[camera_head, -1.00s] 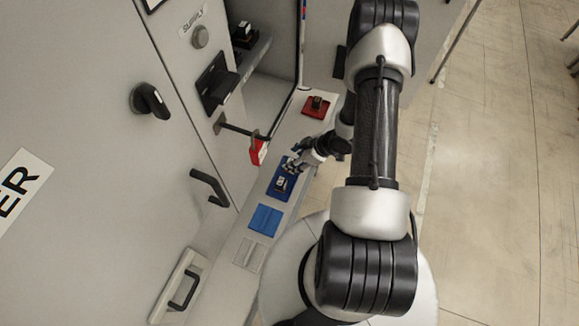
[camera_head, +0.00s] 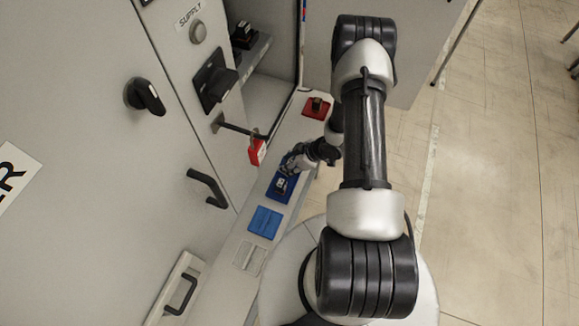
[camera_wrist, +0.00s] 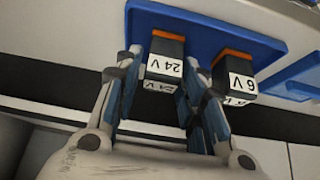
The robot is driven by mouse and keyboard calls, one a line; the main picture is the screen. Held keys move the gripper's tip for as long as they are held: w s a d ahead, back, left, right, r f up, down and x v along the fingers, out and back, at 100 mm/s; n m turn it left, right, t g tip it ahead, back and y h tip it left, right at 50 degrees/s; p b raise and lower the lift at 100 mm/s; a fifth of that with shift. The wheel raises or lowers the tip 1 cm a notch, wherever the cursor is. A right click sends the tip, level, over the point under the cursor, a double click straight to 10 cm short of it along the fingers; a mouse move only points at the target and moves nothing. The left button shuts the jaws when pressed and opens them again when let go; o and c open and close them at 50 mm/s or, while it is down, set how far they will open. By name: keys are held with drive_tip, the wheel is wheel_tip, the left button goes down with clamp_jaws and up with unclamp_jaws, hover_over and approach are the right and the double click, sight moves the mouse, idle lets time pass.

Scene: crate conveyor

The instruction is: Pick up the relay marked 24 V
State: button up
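The relay marked 24 V (camera_wrist: 166,66) is dark with an orange top and a white label, standing on a blue tray (camera_wrist: 140,24) in the wrist view. My gripper (camera_wrist: 160,62) is open, with one finger on each side of the 24 V relay. The right finger lies between the two relays. I cannot tell whether the fingers touch the relay. In the head view my gripper (camera_head: 290,167) is over the blue tray (camera_head: 272,193), partly hiding the relays.
A red tray (camera_head: 306,112) with a dark object is at the ledge's far end. A lighter blue mat (camera_head: 265,222) and a grey one (camera_head: 249,257) lie nearer. The cabinet has a red tag (camera_head: 257,151), a black handle (camera_head: 208,188) and knobs beside the ledge.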

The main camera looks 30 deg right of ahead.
drive_tip(key=c, duration=0.7)
drive_tip(key=shift+r, duration=0.15)
